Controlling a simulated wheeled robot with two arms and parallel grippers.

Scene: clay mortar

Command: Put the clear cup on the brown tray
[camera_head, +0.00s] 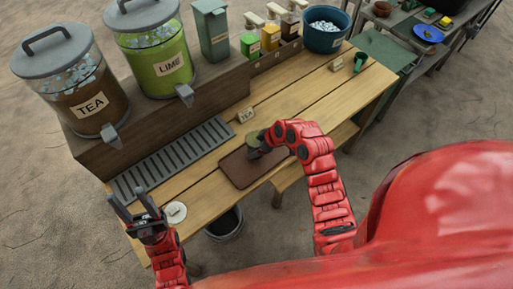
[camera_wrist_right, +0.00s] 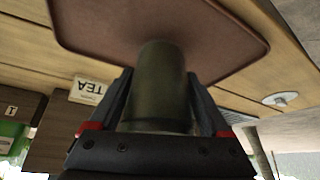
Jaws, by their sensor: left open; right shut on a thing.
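The brown tray (camera_head: 238,172) lies on the wooden table, right of the grey drip grate. My right gripper (camera_head: 262,147) is over the tray's far right part, shut on the clear cup (camera_head: 254,141), which looks greenish and see-through. In the right wrist view the cup (camera_wrist_right: 158,90) is between the two fingers, its far end against the tray surface (camera_wrist_right: 220,35) in the picture; I cannot tell whether it touches. The fingers partly hide the cup in the head view. My left gripper (camera_head: 130,203) is open and empty at the table's left end.
A white round lid or coaster (camera_head: 175,212) lies near my left gripper. A TEA sign (camera_head: 246,115) stands behind the tray. The grey drip grate (camera_head: 175,155) and the tea and lime dispensers (camera_head: 160,55) are at the back left. A blue bucket (camera_head: 325,30) is at the back.

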